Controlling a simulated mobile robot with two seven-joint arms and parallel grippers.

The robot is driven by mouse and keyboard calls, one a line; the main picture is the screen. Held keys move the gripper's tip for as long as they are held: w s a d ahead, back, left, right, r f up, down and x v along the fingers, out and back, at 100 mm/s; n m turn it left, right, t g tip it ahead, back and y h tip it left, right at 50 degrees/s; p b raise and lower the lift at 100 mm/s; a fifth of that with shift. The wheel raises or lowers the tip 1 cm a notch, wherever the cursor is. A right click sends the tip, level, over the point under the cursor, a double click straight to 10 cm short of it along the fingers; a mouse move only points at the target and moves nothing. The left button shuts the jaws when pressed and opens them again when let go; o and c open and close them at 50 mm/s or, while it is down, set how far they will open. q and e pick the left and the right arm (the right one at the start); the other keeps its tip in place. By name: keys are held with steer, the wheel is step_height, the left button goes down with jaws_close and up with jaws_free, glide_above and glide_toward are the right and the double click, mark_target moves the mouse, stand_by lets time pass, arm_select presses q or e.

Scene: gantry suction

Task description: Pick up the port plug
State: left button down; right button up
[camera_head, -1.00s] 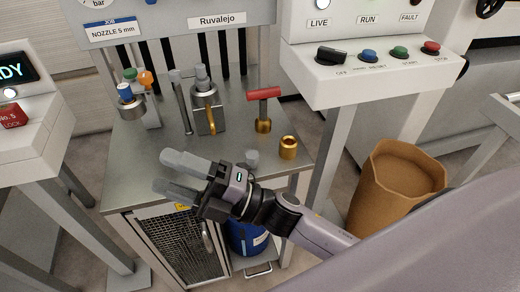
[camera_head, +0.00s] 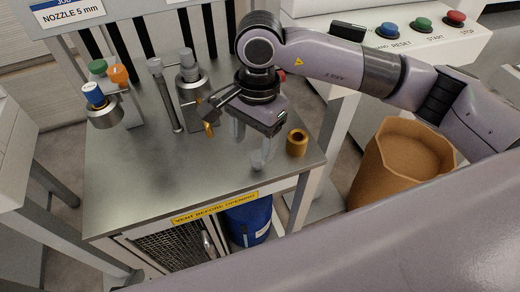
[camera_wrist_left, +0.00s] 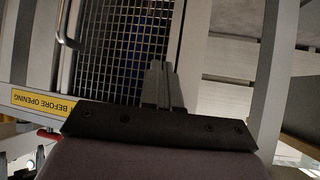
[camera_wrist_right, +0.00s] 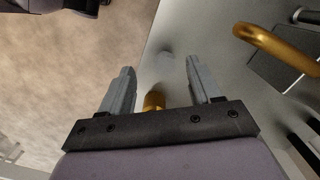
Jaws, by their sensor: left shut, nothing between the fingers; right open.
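A brass ring (camera_head: 297,143) stands just right of the right gripper. Behind are a grey valve block (camera_head: 190,88), a thin rod (camera_head: 165,95) and a holder with coloured caps (camera_head: 104,112). My arm hides most of the red-handled tool. The front left bench top is clear.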

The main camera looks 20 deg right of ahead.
mark_target(258, 156)
steer(key=shift+w+d+r+h, duration=0.2)
steer(key=shift+w+d+h, duration=0.1)
steer(key=shift+w+d, duration=0.35)
steer(key=shift+d+f, duration=0.1)
steer(key=shift+d, duration=0.2)
steer(key=f, duration=0.2)
steer(key=f+p, duration=0.1)
steer(key=f, duration=0.3)
steer(key=shift+a+f, duration=0.35)
steer(key=shift+f, duration=0.05)
steer(key=c, duration=1.1)
